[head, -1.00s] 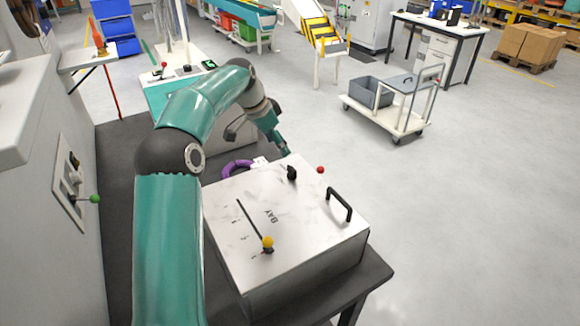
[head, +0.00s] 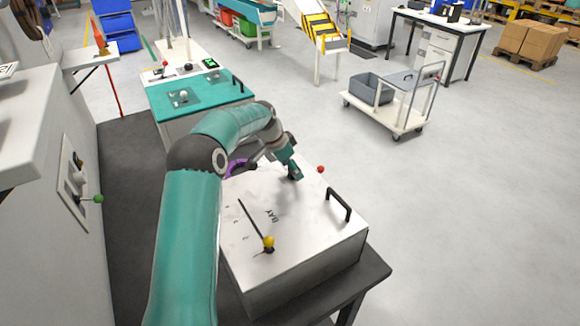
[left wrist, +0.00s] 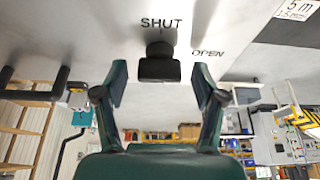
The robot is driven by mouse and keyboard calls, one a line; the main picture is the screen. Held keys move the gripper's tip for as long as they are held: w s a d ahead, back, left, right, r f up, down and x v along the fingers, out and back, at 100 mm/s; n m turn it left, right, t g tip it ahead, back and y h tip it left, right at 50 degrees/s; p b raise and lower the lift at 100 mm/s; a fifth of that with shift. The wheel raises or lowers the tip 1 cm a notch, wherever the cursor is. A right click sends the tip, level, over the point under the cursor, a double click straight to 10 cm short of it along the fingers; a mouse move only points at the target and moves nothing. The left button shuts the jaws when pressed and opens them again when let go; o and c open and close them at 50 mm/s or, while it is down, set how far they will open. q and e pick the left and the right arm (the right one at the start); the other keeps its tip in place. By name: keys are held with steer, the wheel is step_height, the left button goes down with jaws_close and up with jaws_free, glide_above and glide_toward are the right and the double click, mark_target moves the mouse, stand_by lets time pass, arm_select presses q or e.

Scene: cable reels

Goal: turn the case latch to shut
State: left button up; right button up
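The white case (head: 305,232) lies on a dark bench, with its black latch knob (head: 291,177) near the far edge of its top, partly hidden by my gripper. In the left wrist view the latch (left wrist: 159,64) is a black knob with the word SHUT above it and OPEN to its right. My left gripper (head: 294,170) is over the latch. In the left wrist view it is open (left wrist: 160,84), one finger on each side of the knob with a gap on both sides. Which way the knob points is hard to tell. My right gripper is not in view.
On the case are a yellow-knobbed slider (head: 268,242) and a black handle (head: 340,204). A red ball (head: 320,169) shows at its far edge. A purple ring (head: 237,167) is behind my arm. A wall panel with a green-knobbed lever (head: 98,198) stands left.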

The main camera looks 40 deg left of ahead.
arm_select(q)
steer(key=c, duration=1)
steer(key=shift+r, duration=0.1)
steer(key=shift+c, duration=0.2)
